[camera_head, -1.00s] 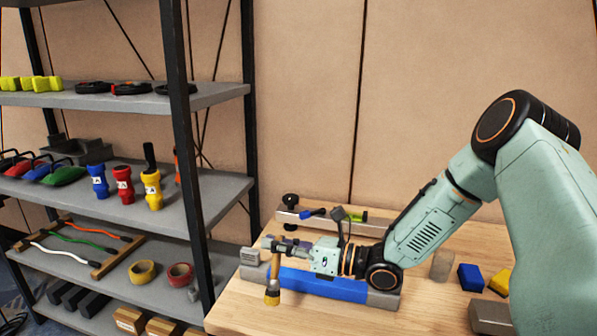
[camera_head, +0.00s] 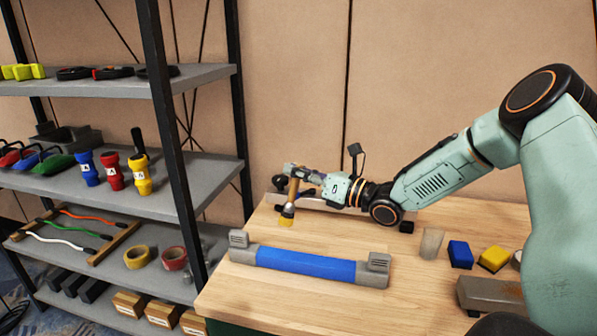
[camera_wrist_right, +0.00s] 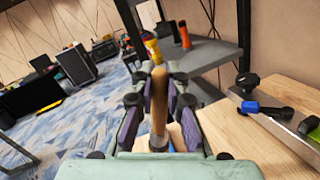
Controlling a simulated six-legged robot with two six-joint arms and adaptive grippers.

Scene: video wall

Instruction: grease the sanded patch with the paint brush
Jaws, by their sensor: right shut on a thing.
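My right gripper (camera_head: 296,172) is shut on the paint brush (camera_head: 287,216) and holds it nearly upright, bristles down. In the head view the brush hangs over the wooden workbench, behind the blue bar (camera_head: 305,263) with grey end blocks, and appears apart from it. In the right wrist view the wooden brush handle (camera_wrist_right: 159,98) stands between the fingers; its bristles are hidden there. I cannot make out a sanded patch on the bar or bench. My left gripper is not in view.
The workbench (camera_head: 250,288) also bears a grey cylinder (camera_head: 431,243), a blue block (camera_head: 460,254), a yellow block (camera_head: 494,259) and a grey block (camera_head: 488,294) at right. A metal rail (camera_wrist_right: 290,122) lies at the back. A loaded shelf rack (camera_head: 190,186) stands left.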

